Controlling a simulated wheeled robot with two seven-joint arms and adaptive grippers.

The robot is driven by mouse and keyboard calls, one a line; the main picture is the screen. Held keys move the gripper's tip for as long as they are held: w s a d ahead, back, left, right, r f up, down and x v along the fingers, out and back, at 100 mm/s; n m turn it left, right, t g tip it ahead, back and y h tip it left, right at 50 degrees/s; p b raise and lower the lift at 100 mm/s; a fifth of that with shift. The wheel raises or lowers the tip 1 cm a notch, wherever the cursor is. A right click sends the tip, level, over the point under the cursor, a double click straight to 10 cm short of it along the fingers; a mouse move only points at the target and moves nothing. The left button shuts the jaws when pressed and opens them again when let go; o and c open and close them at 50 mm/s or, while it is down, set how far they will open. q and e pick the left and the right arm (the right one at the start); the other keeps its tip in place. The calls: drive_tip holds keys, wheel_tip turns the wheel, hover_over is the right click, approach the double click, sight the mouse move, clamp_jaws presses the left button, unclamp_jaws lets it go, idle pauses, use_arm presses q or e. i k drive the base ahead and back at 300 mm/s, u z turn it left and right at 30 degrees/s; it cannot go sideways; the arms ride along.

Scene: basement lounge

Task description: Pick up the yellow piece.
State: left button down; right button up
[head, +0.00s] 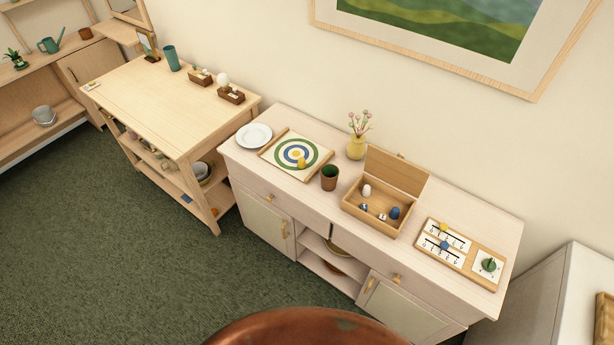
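A small yellow piece (301,162) stands on the square board with blue and green rings (276,146), on the pale sideboard (238,151). Another small yellow piece (443,227) sits on the upper strip of the wooden scale board (466,264) at the sideboard's right end. A blue piece (444,245) is just below it on the lower strip, and a green round piece (489,265) is on the separate dial card. Neither of my grippers is in view.
An open wooden box (375,227) holds white and blue pieces. A brown cup (329,178), yellow vase (356,147) and white plate (254,135) stand nearby. A rounded copper-brown surface (308,328) fills the bottom edge. Green carpet (130,255) is clear at left.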

sight(301, 164)
drive_tip(key=u, duration=0.05)
drive_tip(key=k, duration=0.15)
drive_tip(key=z, duration=1.1)
drive_tip(key=i, duration=0.75)
drive_tip(key=u, duration=1.85)
